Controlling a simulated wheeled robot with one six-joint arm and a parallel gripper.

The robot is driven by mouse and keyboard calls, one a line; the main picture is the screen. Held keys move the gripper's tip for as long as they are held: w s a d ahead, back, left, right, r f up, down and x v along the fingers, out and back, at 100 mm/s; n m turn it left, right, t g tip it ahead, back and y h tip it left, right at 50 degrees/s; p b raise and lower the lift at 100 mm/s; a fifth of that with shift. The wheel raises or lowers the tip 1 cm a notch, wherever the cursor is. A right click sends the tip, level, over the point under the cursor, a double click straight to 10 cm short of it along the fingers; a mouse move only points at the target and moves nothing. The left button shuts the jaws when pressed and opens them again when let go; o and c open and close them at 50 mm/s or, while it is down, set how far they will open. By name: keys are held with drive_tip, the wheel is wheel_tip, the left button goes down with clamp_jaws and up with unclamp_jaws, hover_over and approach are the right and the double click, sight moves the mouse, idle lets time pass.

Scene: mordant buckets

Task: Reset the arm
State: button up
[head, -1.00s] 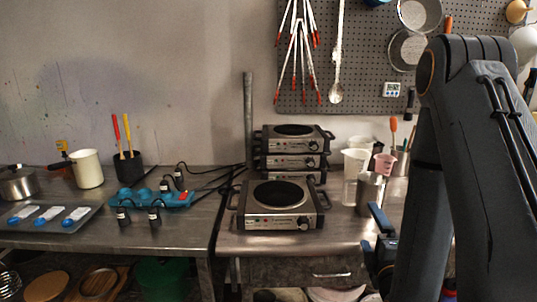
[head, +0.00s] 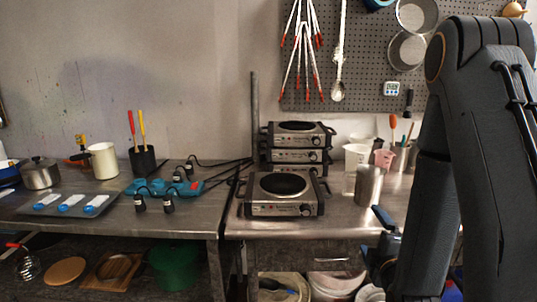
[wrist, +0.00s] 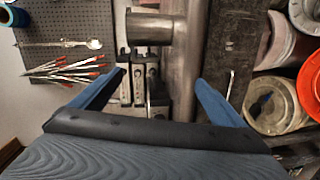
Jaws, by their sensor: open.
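My gripper (wrist: 160,90) is open in the wrist view, its two blue fingers spread wide with nothing between them. In the head view my gripper (head: 384,232) is partly hidden by my own dark arm at the right, in front of the right table's front edge. A single-burner hot plate (head: 284,192) stands on the right table behind and left of it, with more hot plates (head: 297,140) stacked at the back. A metal cup (head: 369,186) stands on the table just behind the gripper.
The left table carries a blue power strip (head: 160,187), a grey tray (head: 67,206) and a white pot (head: 103,161). Buckets (head: 335,284) and a green pot (head: 175,266) sit on the lower shelves. A pegboard (head: 365,80) with hanging tools is on the wall.

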drive_tip(key=s+a+f+m+g+y, duration=0.1)
drive_tip(key=s+a+f+m+g, duration=0.4)
drive_tip(key=m+g, duration=0.4)
drive_tip(key=s+a+r+m+g, duration=0.2)
drive_tip(key=s+m+g, duration=0.1)
drive_tip(key=s, duration=0.4)
drive_tip(key=s+a+r+m+g, duration=0.2)
drive_tip(key=s+m+g, duration=0.1)
drive_tip(key=s, duration=0.5)
drive_tip(key=shift+a+r+m+g, duration=0.15)
drive_tip(key=shift+r+m+g, duration=0.15)
drive_tip(key=shift+r+g, duration=0.1)
